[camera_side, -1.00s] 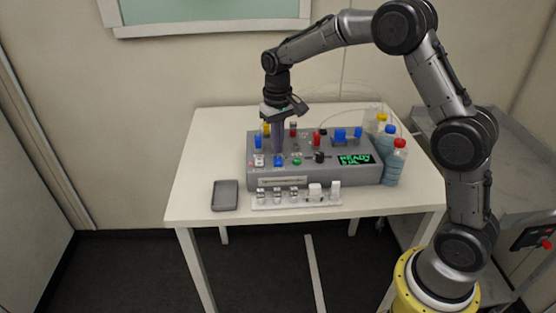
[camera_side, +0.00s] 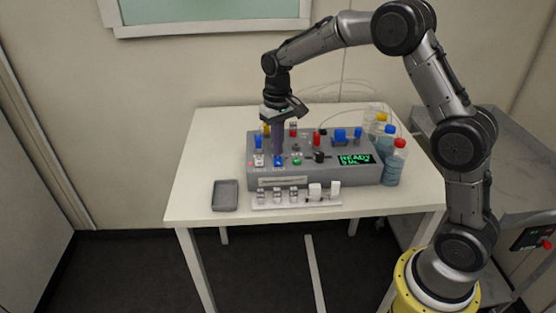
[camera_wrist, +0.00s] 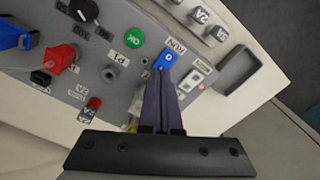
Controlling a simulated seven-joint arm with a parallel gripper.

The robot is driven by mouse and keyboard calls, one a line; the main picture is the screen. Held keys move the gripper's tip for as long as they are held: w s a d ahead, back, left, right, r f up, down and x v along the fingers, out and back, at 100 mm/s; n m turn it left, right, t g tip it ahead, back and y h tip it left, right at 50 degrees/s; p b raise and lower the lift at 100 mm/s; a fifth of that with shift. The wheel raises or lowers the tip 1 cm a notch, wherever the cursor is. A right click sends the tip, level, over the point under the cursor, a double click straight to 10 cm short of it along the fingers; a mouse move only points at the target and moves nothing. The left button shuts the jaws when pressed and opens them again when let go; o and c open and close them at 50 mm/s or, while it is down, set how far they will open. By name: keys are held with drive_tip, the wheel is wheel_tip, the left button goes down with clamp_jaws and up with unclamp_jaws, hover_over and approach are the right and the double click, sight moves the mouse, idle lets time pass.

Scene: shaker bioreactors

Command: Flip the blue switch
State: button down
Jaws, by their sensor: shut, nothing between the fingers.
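The blue switch (camera_wrist: 165,60) is a small rocker marked 0 on the grey control box. In the wrist view it lies just past the tips of my gripper (camera_wrist: 160,78), which is shut and empty. In the side view the blue switch (camera_side: 279,163) sits on the front left part of the box's top, and my gripper (camera_side: 278,150) points down at it from above. The fingertips are at or very near the switch; I cannot tell whether they touch. The control box (camera_side: 330,175) also carries a green OK button (camera_wrist: 134,37) and a green-lit display (camera_side: 355,159).
A row of white parts (camera_side: 296,201) stands before the box, with a dark grey tray (camera_side: 225,195) to its left. Bottles with coloured caps (camera_side: 394,165) stand at its right. Coloured knobs and connectors crowd the box's top. The table's left side (camera_side: 205,150) is clear.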

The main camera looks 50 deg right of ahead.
sight(278, 158)
drive_tip(key=shift+f, duration=0.7)
idle(0.4)
drive_tip(key=shift+r, duration=3.55)
drive_tip(key=shift+r, duration=0.1)
drive_tip(key=s+a+r+n+t, duration=0.1)
drive_tip(key=s+a+r+t, duration=0.25)
drive_tip(key=s+r, duration=1.05)
drive_tip(key=s+f+n+t, duration=0.1)
drive_tip(key=s+f, duration=0.3)
drive_tip(key=s, duration=0.4)
drive_tip(key=s+f+n+t, duration=0.1)
drive_tip(key=s+f, duration=0.3)
drive_tip(key=s, duration=0.4)
drive_tip(key=shift+s+a+f, duration=0.15)
drive_tip(key=shift+a, duration=0.2)
